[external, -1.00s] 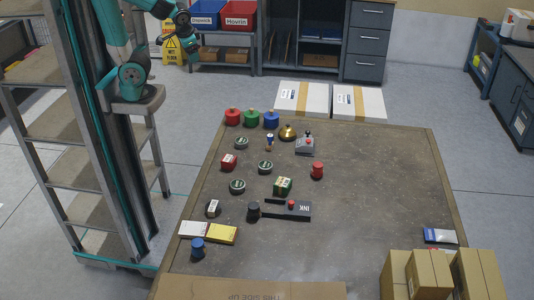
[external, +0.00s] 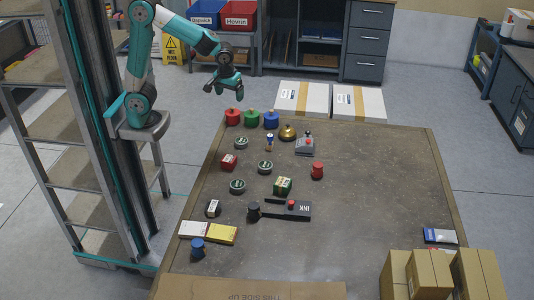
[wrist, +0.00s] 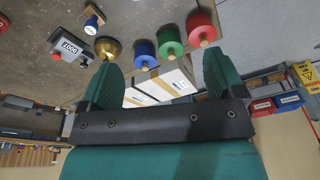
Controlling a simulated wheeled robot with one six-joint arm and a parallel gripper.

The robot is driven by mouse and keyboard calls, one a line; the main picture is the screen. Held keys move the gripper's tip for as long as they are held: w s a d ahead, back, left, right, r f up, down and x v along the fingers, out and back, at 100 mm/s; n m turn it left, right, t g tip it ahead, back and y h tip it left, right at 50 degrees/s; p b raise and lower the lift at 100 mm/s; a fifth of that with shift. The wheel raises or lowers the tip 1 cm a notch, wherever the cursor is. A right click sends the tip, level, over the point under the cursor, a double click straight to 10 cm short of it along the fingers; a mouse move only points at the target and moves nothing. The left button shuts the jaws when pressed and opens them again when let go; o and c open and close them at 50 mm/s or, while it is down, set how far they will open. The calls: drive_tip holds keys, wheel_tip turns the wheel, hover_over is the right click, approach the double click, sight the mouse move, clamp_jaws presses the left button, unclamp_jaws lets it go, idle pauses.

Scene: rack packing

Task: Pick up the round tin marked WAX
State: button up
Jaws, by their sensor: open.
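Several round, dark green-rimmed tins lie on the table: one tin at the back left (external: 241,143), one in the middle (external: 265,168) and one nearer the front (external: 237,186). Their lettering is too small to read, so I cannot tell which is marked WAX. My gripper (external: 225,92) is raised above the table's back left edge, open and empty, well away from the tins. In the wrist view its two green fingers (wrist: 155,82) stand wide apart with nothing held between them. No tin shows in the wrist view.
Red (external: 232,117), green (external: 251,118) and blue (external: 271,120) knobbed pots line the back edge beside a brass bell (external: 287,132) and a grey device (external: 305,146). The table's right middle is clear.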

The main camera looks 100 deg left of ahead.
drive_tip(key=n+b, duration=0.2)
approach(241, 140)
drive_tip(key=shift+h, duration=0.3)
drive_tip(key=f, duration=0.2)
drive_tip(key=a+f, duration=0.1)
drive_tip(key=f, duration=0.1)
drive_tip(key=shift+w, duration=0.35)
drive_tip(key=f, duration=0.5)
drive_tip(key=shift+s+a+f+b, duration=0.1)
drive_tip(key=shift+a+f+b, duration=0.1)
drive_tip(key=shift+f+b, duration=0.15)
drive_tip(key=c, duration=1)
drive_tip(key=shift+r, duration=0.15)
drive_tip(key=shift+c, duration=0.2)
